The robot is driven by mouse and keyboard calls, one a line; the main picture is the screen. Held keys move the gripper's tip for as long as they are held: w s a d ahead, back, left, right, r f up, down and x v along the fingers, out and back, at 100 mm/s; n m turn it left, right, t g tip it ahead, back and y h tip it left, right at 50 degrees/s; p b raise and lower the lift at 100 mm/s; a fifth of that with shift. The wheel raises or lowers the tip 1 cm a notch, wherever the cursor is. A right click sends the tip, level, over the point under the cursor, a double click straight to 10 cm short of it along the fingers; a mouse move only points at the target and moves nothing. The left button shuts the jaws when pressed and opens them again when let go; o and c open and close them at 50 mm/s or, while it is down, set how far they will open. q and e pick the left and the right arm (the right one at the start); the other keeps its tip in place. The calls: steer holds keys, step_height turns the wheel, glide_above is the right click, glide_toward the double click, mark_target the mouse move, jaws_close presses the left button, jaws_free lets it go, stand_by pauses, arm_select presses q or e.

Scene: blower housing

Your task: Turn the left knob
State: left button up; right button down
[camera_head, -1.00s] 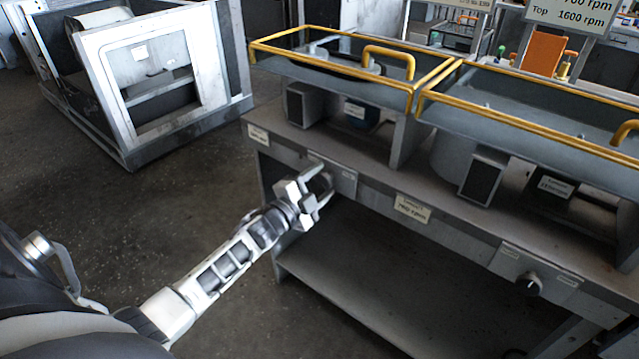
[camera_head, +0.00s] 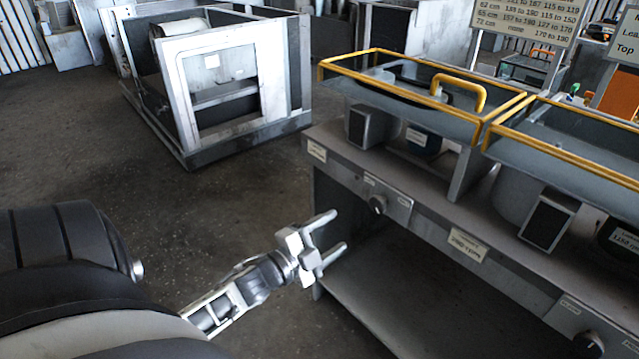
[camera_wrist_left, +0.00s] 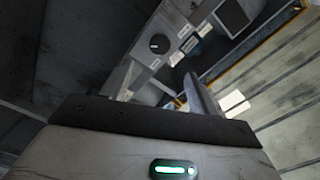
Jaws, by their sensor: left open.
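The left knob (camera_head: 377,204) is a dark round knob on a light plate on the front panel of the grey bench. It also shows in the left wrist view (camera_wrist_left: 159,44), beyond the fingers, with a pale pointer mark on its face. My left gripper (camera_head: 341,231) is open and empty, in front of the bench, to the left of and below the knob and apart from it. Its two fingers point toward the bench. The right knob (camera_head: 588,343) is at the lower right edge of the head view. My right gripper is not in view.
Yellow-railed covers (camera_head: 420,115) stand over the bench top. A paper label (camera_head: 466,245) sits on the front panel between the knobs. A lower shelf (camera_head: 400,310) runs under the bench. A grey metal frame (camera_head: 225,85) stands on the floor behind. The floor left of the bench is clear.

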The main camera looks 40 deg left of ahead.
arm_select(q)
steer(key=shift+s+a, duration=0.15)
steer(key=shift+s, duration=1.3)
